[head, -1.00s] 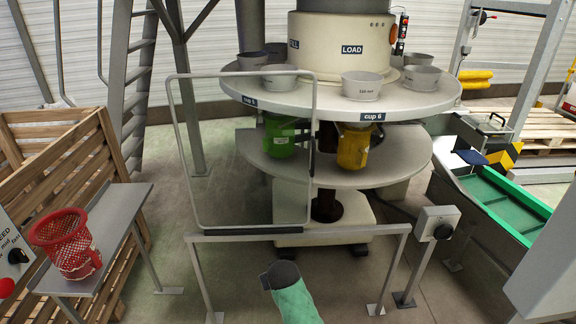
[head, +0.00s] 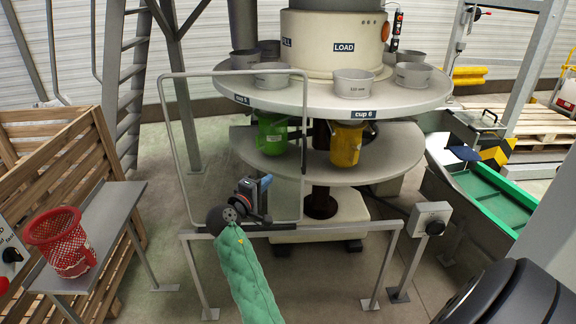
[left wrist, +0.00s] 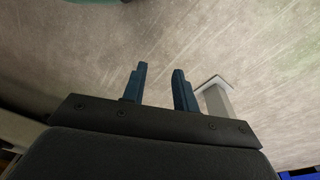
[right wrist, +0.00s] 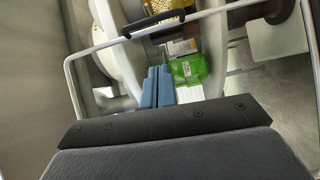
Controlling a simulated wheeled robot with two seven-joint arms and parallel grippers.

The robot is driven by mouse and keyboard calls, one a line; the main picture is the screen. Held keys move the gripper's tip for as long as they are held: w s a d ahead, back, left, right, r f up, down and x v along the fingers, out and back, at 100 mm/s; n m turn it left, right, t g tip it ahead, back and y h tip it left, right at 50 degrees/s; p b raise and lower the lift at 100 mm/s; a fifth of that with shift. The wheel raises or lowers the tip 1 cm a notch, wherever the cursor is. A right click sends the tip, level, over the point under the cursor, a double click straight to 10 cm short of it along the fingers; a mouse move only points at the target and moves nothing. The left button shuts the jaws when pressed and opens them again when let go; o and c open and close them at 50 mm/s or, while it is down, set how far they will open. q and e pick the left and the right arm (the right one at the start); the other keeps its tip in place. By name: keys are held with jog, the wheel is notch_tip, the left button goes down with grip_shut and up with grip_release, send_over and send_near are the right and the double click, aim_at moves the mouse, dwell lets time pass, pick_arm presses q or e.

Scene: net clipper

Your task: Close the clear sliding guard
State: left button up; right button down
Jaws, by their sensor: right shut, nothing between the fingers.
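The clear guard (head: 235,150), a transparent panel in a grey tube frame, stands upright on the left half of a rail (head: 345,229) in front of the turntable. Its frame also crosses the right wrist view (right wrist: 90,50), with a dark handle (right wrist: 150,22) on it. My right gripper (head: 262,188), on the green-sleeved arm, is in front of the guard's lower right part, left of its right upright. Its blue fingers (right wrist: 158,86) are together and empty; I cannot tell if they touch the panel. My left gripper (left wrist: 160,85) is open and empty above the floor, outside the head view.
Behind the guard are the turntable (head: 300,95) with several cups, a green holder (head: 272,135) and a yellow holder (head: 346,145). A red basket (head: 62,240) sits on a side bench (head: 105,225) at left. A control box (head: 428,218) stands right of the rail.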

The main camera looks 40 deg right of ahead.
aim_at(295, 165)
jog(key=shift+n, duration=0.3)
